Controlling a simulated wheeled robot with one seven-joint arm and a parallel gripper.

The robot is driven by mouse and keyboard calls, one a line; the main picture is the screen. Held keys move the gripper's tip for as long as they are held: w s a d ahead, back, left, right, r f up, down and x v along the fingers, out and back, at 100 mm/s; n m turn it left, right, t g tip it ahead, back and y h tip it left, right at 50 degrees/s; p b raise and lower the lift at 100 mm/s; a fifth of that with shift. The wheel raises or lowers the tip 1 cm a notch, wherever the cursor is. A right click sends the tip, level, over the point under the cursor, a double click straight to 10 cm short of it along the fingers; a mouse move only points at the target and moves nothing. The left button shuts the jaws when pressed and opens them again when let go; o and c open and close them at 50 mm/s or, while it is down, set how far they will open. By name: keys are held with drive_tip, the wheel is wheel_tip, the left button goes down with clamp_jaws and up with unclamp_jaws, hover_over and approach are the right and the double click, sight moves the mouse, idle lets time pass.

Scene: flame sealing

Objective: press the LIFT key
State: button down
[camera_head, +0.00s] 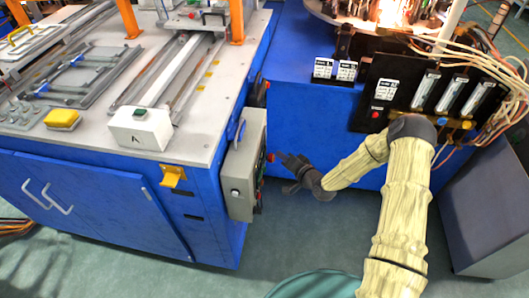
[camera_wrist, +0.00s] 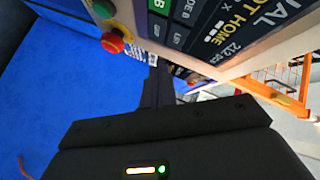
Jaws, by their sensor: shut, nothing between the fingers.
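The control panel with the keys shows in the wrist view, tilted, with a dark screen (camera_wrist: 230,30) reading partly "NOT HOME". Beside the screen are a green key (camera_wrist: 159,6) and small dark keys (camera_wrist: 179,37); their lettering is too small and cut off for me to tell surely which is LIFT. A red button (camera_wrist: 113,42) and a green button (camera_wrist: 104,9) sit on the panel's pale edge. My gripper (camera_wrist: 158,78) is shut and empty, its fingertips close to the panel near the dark keys; contact cannot be told. In the head view my gripper (camera_head: 284,160) is right of the grey control box (camera_head: 239,172).
The control box is mounted on the side of a blue bench (camera_head: 100,200). A second blue machine (camera_head: 310,115) with gauges (camera_head: 450,95) and hoses stands behind my arm. Green floor lies open below my gripper. An orange frame (camera_wrist: 275,97) shows in the wrist view.

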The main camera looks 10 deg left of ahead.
drive_tip(key=shift+a, duration=1.05)
drive_tip(key=shift+a, duration=0.1)
drive_tip(key=shift+a, duration=0.1)
idle(1.1)
drive_tip(key=shift+a, duration=0.3)
drive_tip(key=shift+a, duration=0.35)
idle(0.6)
drive_tip(key=shift+d, duration=0.1)
drive_tip(key=shift+d+b, duration=0.3)
drive_tip(key=shift+d, duration=0.4)
